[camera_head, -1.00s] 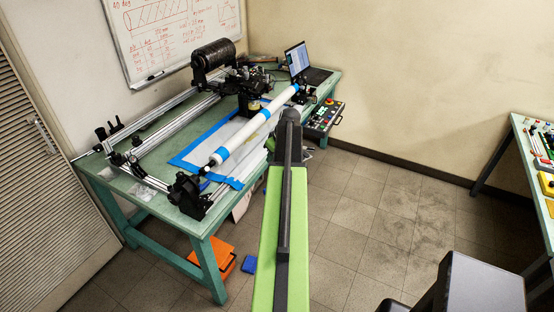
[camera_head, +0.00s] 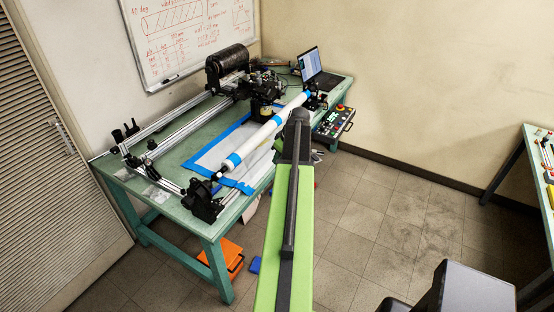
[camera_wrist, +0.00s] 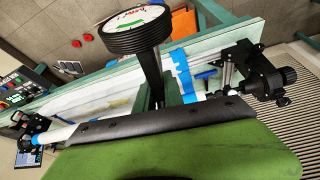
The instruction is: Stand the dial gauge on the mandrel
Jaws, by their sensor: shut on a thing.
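The dial gauge (camera_wrist: 136,28) shows in the wrist view, with a white round face, a black ribbed rim and a dark stem running down the picture. My gripper (camera_wrist: 156,112) is shut on the dial gauge; its jaws are mostly hidden behind the green, dark-edged part in front of the camera. The mandrel (camera_head: 266,130) is a white tube with blue tape bands, held lengthwise in the winding rig. It also shows partly in the wrist view (camera_wrist: 60,133), behind that dark edge. I cannot tell whether the gauge touches it. In the head view my arm hides the gripper and gauge.
The green bench (camera_head: 137,183) carries rails, a black winding carriage (camera_head: 263,90), a laptop (camera_head: 318,65) and a black end support (camera_head: 203,203). A control box (camera_head: 334,122) sits at its right edge. Orange cases (camera_head: 228,253) lie below. Floor to the right is open.

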